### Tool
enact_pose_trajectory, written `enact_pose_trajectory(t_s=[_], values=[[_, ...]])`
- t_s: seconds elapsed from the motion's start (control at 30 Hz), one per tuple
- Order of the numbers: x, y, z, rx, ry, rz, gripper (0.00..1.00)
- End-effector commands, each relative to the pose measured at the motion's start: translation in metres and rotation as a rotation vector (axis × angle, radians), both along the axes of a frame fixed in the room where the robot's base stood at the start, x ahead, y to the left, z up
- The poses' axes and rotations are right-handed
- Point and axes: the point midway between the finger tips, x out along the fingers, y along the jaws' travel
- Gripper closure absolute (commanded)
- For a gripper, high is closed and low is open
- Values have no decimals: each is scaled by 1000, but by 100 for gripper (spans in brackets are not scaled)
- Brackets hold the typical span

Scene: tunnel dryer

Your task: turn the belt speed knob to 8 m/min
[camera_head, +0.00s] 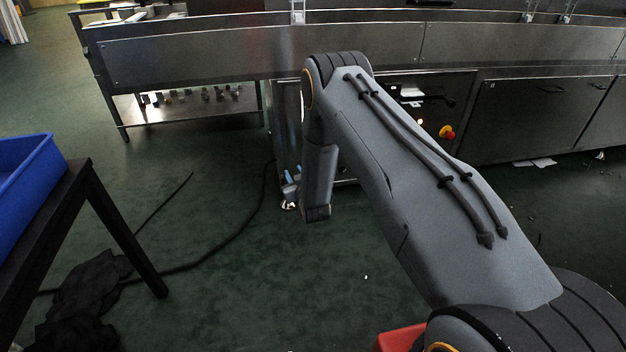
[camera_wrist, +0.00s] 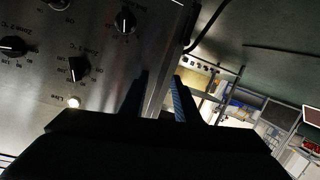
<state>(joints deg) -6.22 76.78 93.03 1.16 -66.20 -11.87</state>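In the wrist view a metal control panel (camera_wrist: 40,90) fills the left side, tilted in the picture. It carries several black dial knobs: an upper right knob (camera_wrist: 125,23), a middle knob (camera_wrist: 78,69), a left knob (camera_wrist: 14,46) and one cut off at the top edge. Their lettering is tilted and too small to tell surely which is the belt speed knob or its setting. My gripper (camera_wrist: 160,76) has its two fingers apart with nothing between them. It points past the panel's right edge, and no knob is between the fingers. In the head view my arm hides much of the panel area.
A lit white lamp (camera_wrist: 73,102) sits low on the panel. A red emergency button (camera_head: 447,132) shows on the dryer (camera_head: 200,55) beside my arm. A blue bin (camera_head: 25,190) stands on a dark table (camera_head: 125,235) at left. Cables cross the green floor.

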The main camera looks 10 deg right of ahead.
Motion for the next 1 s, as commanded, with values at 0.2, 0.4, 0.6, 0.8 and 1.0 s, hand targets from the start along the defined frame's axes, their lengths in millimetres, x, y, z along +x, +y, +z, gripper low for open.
enact_pose_trajectory(t_s=[0.2, 0.4, 0.6, 0.8, 1.0], values=[[-15, -57, -55, -23, -160, -59, 71], [-27, -77, -71, -34, -232, -81, 71], [-10, -80, -73, -36, -243, -84, 71], [22, -79, -73, -36, -243, -84, 71], [43, -79, -73, -36, -241, -84, 71]])
